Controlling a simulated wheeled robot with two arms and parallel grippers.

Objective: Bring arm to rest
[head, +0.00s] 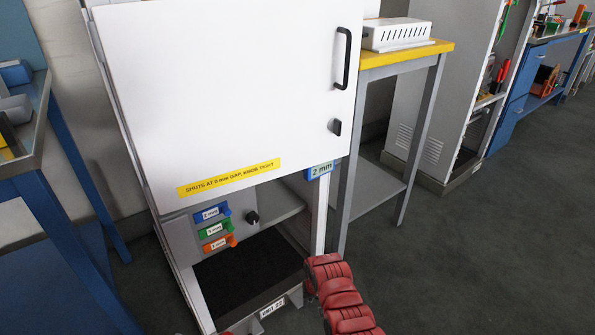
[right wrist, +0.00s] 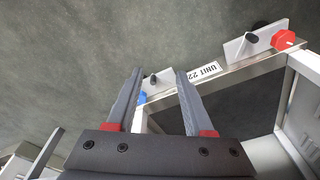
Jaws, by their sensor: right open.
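The dispenser unit is in the head view, with a white front panel (head: 225,85) bearing a black handle (head: 343,58) and a yellow label (head: 228,177). My right arm shows as red links at the bottom centre, by the unit's lower right corner. In the right wrist view, my right gripper (right wrist: 159,72) is open, its two grey fingers apart. The unit's lower frame with the UNIT 22 label (right wrist: 203,72) lies beyond the fingers. A small bracket with a dark knob (right wrist: 153,80) shows between the fingers; I see nothing gripped. My left gripper is not visible.
A blue 2 mm tag (head: 320,170) sits at the right. A yellow-edged table (head: 405,54) stands beside the unit, a blue bench (head: 75,165) at left. Floor at right is clear.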

